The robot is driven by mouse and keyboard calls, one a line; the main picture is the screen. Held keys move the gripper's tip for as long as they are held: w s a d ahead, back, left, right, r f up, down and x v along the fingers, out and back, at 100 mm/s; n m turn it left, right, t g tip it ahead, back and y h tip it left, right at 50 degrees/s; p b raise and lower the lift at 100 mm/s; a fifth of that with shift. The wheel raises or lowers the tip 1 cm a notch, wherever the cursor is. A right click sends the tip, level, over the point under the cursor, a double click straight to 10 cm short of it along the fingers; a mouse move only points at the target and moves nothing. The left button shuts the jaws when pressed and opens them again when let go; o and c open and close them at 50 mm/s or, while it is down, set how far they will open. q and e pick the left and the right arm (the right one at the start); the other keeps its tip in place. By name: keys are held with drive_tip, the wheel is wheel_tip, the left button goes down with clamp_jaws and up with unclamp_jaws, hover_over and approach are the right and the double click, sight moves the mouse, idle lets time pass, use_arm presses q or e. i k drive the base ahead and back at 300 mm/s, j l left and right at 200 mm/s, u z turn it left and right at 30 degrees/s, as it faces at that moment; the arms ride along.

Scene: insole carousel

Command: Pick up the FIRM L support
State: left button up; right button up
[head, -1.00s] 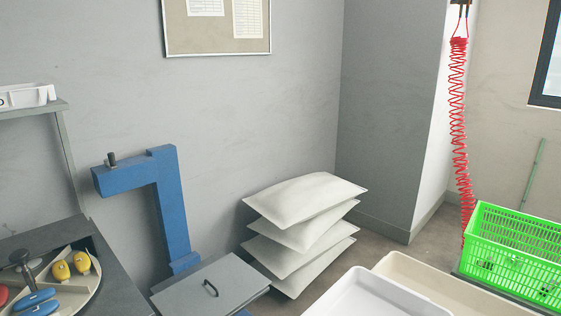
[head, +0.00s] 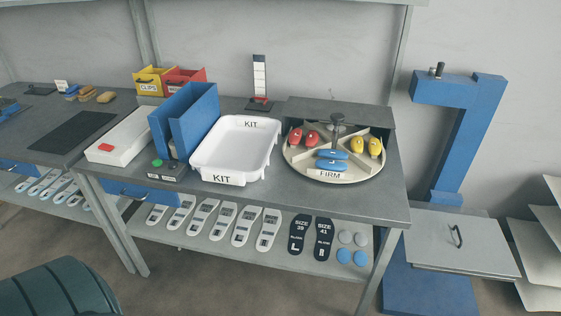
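A round cream carousel (head: 359,174) with dividers and a dark centre knob stands on the right part of the workbench. Two blue supports (head: 332,160) lie in its front compartment, above the label FIRM, one behind the other. Any L or R mark on them is too small to read. Red supports (head: 303,136) lie in the left compartment and yellow supports (head: 375,147) in the right one. A white KIT tray (head: 205,160) stands left of the carousel and looks empty. Neither of my grippers is in view.
A grey housing (head: 350,113) covers the carousel's back. Blue upright holders (head: 185,125) and a white box (head: 120,136) stand left of the tray. Insoles (head: 243,226) lie on the lower shelf. A blue press-like stand (head: 470,130) is at right, a dark green ribbed container (head: 60,290) at lower left.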

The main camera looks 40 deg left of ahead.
sight(326, 164)
drive_tip(key=u, duration=0.75)
